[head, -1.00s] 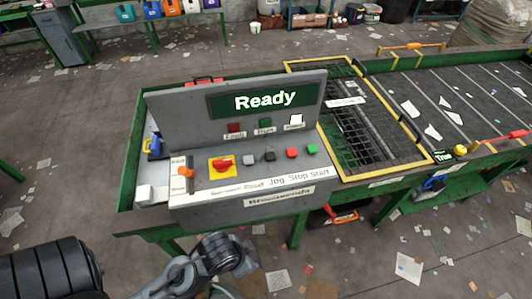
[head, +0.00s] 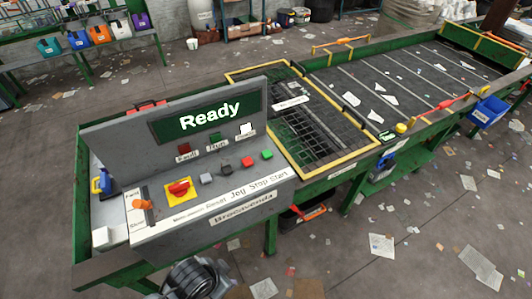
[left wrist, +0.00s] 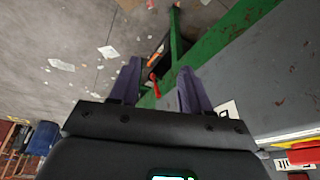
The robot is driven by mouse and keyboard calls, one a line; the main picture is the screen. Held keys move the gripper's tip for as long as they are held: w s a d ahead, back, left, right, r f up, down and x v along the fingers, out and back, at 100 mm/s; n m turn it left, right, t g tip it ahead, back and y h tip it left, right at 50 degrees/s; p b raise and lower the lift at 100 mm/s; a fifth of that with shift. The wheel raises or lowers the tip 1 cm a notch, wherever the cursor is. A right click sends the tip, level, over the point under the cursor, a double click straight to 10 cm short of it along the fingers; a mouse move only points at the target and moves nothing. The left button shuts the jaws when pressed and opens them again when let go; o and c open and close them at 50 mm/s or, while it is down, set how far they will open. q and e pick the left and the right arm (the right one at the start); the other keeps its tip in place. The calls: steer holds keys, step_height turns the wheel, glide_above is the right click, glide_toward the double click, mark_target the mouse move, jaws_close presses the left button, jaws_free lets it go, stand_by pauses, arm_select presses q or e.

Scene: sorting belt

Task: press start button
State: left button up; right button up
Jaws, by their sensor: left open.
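The grey control panel (head: 150,145) stands at the left of the belt, with a screen (head: 210,118) reading "Ready". The green start button (head: 267,154) is at the right end of its button row, above the word "Start". The red stop button (head: 248,162) is just left of it. My left gripper (left wrist: 160,66) shows in the left wrist view with two purple fingers apart and nothing between them. In the head view only a dark piece of my arm shows at the bottom, below the panel; the fingers are not visible there. My right gripper is out of view.
A red switch on a yellow plate (head: 179,188), an orange lever (head: 142,204) and grey and dark buttons share the panel. The yellow-edged grate (head: 300,125) and belt lie to the right. The green frame (left wrist: 240,32) runs near the fingers in the left wrist view.

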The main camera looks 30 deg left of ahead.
arm_select(q)
jaws_close()
stand_by(1.5)
